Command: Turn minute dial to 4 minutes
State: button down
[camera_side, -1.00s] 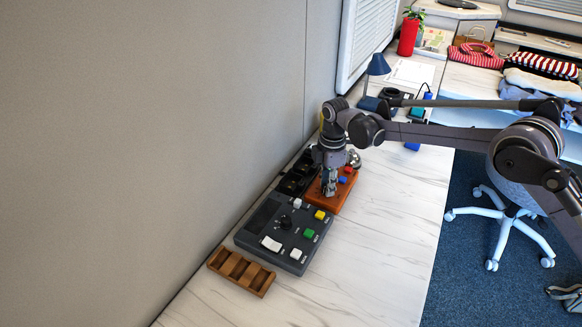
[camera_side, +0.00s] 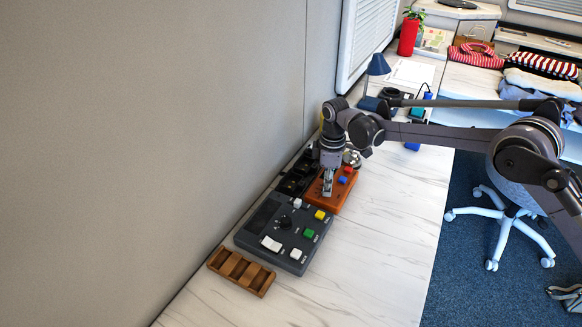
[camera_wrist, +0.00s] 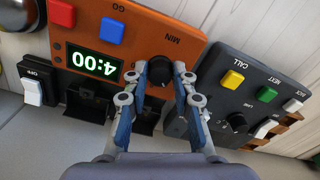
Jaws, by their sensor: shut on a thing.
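The orange timer box (camera_side: 342,196) stands on the counter and also shows in the wrist view (camera_wrist: 185,38). Its green display (camera_wrist: 95,62) reads 4:00, upside down in the wrist view. The black minute dial (camera_wrist: 159,72), beside the MIN label, sits between the fingers of my gripper (camera_wrist: 166,72). My gripper is shut on the dial, with one finger on each side of it. In the side view my gripper (camera_side: 327,190) is over the orange box and hides the dial. A red button (camera_wrist: 61,12) and a blue button (camera_wrist: 111,30) are on the same box.
A grey control panel (camera_side: 255,240) with yellow, green and white buttons stands close beside the timer box. A wooden rack (camera_side: 240,272) lies beyond it. The wall runs along the left. The counter (camera_side: 370,255) to the right is clear.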

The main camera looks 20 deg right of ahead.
jog(key=shift+m, duration=0.8)
jog(key=c, duration=1.1)
grip_release()
jog(key=shift+r, duration=0.1)
notch_tip(320, 180, up, 12)
jog(key=shift+f, duration=0.1)
